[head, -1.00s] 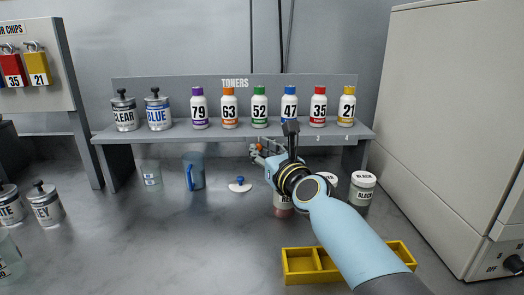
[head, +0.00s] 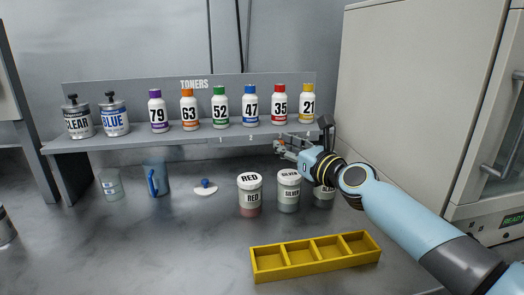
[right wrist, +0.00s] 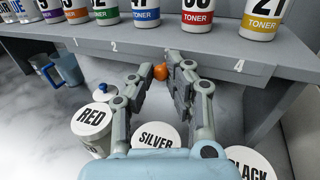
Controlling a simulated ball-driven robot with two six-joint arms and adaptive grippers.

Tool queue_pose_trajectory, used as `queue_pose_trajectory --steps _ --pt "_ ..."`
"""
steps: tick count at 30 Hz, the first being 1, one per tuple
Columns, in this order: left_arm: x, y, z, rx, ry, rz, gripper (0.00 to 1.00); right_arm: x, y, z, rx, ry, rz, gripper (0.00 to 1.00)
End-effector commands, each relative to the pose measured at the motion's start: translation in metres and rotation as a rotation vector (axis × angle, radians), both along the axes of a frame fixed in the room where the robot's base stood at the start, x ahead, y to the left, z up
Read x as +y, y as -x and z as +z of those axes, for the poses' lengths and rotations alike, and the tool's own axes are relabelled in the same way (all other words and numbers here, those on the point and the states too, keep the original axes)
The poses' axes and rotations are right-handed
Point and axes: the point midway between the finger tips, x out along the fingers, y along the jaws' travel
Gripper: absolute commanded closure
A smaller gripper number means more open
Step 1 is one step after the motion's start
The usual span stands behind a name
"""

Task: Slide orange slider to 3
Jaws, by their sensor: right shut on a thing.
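The orange slider (right wrist: 161,72) is a small round knob at the front edge of the toner shelf (head: 140,143). In the right wrist view it sits between the fingertips of my right gripper (right wrist: 163,80), which is shut on it. The shelf edge carries marks 1, 2 (right wrist: 113,47) and 4 (right wrist: 238,66). The knob is between 2 and 4, and mark 3 is hidden by the fingers. In the head view my right gripper (head: 281,146) is at the shelf edge below the red 35 toner (head: 279,106). My left gripper is not in view.
Jars labelled RED (head: 250,196), SILVER (head: 288,190) and BLACK (head: 323,196) stand below my right gripper. A yellow divided tray (head: 265,274) lies in front. A large beige machine (head: 430,90) stands at right. The counter's left front is clear.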

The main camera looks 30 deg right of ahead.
Motion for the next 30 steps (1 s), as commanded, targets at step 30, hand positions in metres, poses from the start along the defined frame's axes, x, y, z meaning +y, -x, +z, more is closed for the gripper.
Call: queue_pose_trajectory --steps 30 --pt "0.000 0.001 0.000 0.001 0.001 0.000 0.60 -0.009 0.051 -0.002 0.005 0.006 0.002 0.75"
